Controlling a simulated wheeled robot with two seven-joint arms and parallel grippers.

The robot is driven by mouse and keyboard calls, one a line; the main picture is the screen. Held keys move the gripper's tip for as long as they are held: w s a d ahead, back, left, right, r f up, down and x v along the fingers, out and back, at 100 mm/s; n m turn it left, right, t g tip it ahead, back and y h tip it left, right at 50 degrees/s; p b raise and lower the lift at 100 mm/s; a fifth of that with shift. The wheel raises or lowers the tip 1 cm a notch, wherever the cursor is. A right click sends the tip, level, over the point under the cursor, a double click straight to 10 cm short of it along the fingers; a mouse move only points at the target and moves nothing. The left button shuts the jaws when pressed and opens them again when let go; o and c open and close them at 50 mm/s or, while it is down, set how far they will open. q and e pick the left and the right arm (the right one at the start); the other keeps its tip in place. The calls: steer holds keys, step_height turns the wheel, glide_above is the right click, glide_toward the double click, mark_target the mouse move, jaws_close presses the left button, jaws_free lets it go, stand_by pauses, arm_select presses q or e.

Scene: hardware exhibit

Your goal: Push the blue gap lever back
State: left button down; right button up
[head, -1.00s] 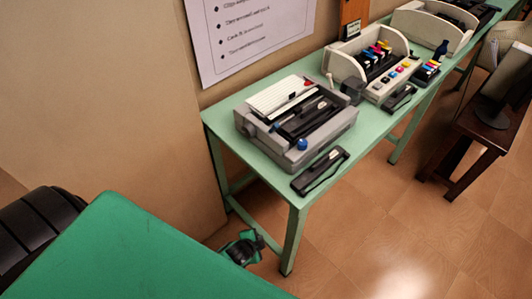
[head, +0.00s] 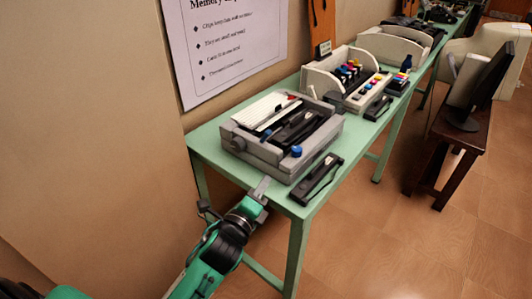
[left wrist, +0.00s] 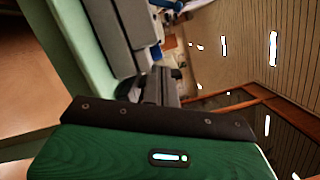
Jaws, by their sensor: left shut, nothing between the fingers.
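The grey dot-matrix printer (head: 262,158) sits on the near end of the green table, its top open. Its blue gap lever (head: 296,151) shows as a small blue knob at the printer's front right corner. In the left wrist view a blue part (left wrist: 166,3) shows at the top edge beside the grey printer body (left wrist: 118,30). My left gripper (head: 261,187) is shut and empty by the table's near front edge, in front of the printer and apart from the lever. Its fingers also show in the left wrist view (left wrist: 160,88). My right gripper is out of view.
A black cartridge (head: 317,178) lies on the green table (head: 207,137) right of the printer. An inkjet printer (head: 350,82) with coloured cartridges stands farther back. The wall with a poster (head: 235,45) borders the left side.

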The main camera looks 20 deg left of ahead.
mark_target(265, 137)
arm_select(q)
steer(key=shift+s+d+r+m, duration=0.1)
steer(key=shift+r+m, duration=0.3)
steer(key=shift+r, duration=0.15)
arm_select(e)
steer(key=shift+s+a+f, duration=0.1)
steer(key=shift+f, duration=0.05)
